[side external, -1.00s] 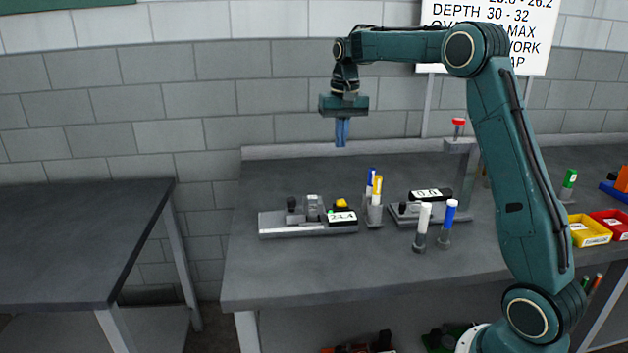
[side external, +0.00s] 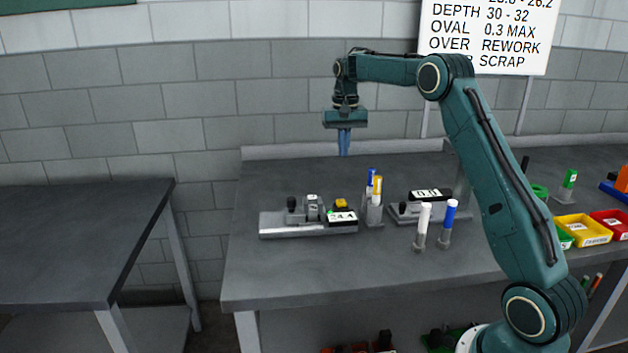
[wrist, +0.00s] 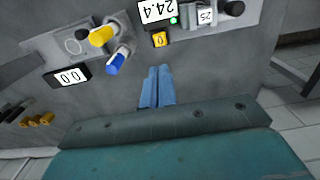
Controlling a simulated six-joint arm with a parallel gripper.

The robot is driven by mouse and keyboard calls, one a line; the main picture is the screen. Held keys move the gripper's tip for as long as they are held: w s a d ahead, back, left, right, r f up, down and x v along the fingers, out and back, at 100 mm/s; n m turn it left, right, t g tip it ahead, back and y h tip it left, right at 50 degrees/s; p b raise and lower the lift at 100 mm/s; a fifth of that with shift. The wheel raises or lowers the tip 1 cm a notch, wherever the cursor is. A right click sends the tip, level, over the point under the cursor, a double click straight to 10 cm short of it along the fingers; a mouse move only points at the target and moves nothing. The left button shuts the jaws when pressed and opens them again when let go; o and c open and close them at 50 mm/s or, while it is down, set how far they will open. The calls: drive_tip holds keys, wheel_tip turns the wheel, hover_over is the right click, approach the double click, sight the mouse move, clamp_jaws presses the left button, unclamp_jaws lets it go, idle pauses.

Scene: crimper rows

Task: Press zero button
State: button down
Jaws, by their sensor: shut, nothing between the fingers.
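The zero button is a yellow block marked 0 (wrist: 159,40) in the wrist view. In the side view the yellow button (side external: 341,203) sits behind a black readout (side external: 342,216) on a grey gauge base (side external: 285,231). The readout (wrist: 157,11) shows 24.4 in the wrist view, with a green light beside it. My gripper (side external: 344,154) is shut and empty, pointing down in the air above the bench, higher than the button and apart from it. In the wrist view its blue fingertips (wrist: 158,70) lie just below the button in the picture.
Blue and yellow markers (side external: 374,188) stand in a holder right of the gauge. A second device with a 0.0 readout (side external: 431,195) is beyond them. White and blue markers (side external: 423,222) stand nearer the front. The bench (side external: 290,280) is clear in front of the gauge.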

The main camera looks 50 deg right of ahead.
sight(342, 202)
drive_tip(key=shift+f, duration=0.15)
wheel_tip(342, 202, down, 14)
drive_tip(key=shift+r, duration=0.2)
idle(0.5)
drive_tip(key=shift+s+f, duration=0.1)
drive_tip(key=shift+f, duration=1.1)
drive_tip(key=shift+r, duration=0.15)
wheel_tip(342, 202, up, 15)
drive_tip(key=shift+w, duration=0.2)
